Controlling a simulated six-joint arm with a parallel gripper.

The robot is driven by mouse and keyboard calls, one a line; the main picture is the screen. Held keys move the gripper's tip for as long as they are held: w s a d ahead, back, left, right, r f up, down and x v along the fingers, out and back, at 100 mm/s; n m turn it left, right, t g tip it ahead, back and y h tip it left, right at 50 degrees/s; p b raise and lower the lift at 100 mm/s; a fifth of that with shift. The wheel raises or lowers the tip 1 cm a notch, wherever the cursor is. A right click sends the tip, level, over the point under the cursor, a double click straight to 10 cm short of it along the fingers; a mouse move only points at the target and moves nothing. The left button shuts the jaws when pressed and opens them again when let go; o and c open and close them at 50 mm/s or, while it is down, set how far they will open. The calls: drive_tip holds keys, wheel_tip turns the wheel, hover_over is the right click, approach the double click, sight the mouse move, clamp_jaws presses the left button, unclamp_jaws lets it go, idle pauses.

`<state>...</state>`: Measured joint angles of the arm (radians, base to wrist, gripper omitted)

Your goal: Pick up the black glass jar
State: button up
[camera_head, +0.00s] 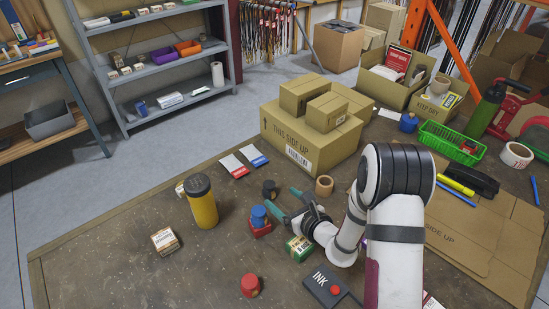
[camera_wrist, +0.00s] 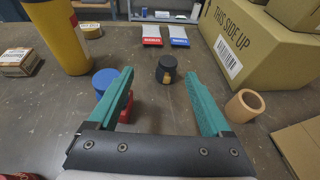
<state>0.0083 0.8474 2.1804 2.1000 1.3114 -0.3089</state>
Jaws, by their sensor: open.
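The black glass jar (camera_wrist: 167,67) is a small dark jar standing upright on the table, with a tan label on its front. In the head view the jar (camera_head: 269,188) stands just beyond the fingertips. My gripper (camera_head: 285,203) is open and empty, with teal fingers. In the wrist view the gripper (camera_wrist: 160,85) has its fingers spread to either side, and the jar stands ahead between their tips, slightly right of centre. No contact with the jar shows.
A blue jar (camera_head: 258,215) on a red block (camera_head: 262,229) stands close by the left finger. A yellow bottle (camera_head: 202,205) is left, and a large carton (camera_head: 310,145) is behind right. Flat packets (camera_head: 234,165) lie beyond.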

sight(273, 188)
drive_tip(key=shift+w+d+f+m+h, duration=0.2)
drive_tip(key=shift+d+f+h, duration=0.05)
drive_tip(key=shift+f, duration=0.25)
drive_tip(key=shift+w+d+f+m+h, duration=0.2)
drive_tip(key=shift+d+f+h, duration=0.05)
drive_tip(key=shift+f, duration=0.25)
drive_tip(key=x, duration=0.9)
drive_tip(key=shift+w, duration=0.25)
drive_tip(key=x, duration=0.6)
drive_tip(key=shift+s+a, duration=0.1)
drive_tip(key=shift+a, duration=0.05)
clamp_jaws()
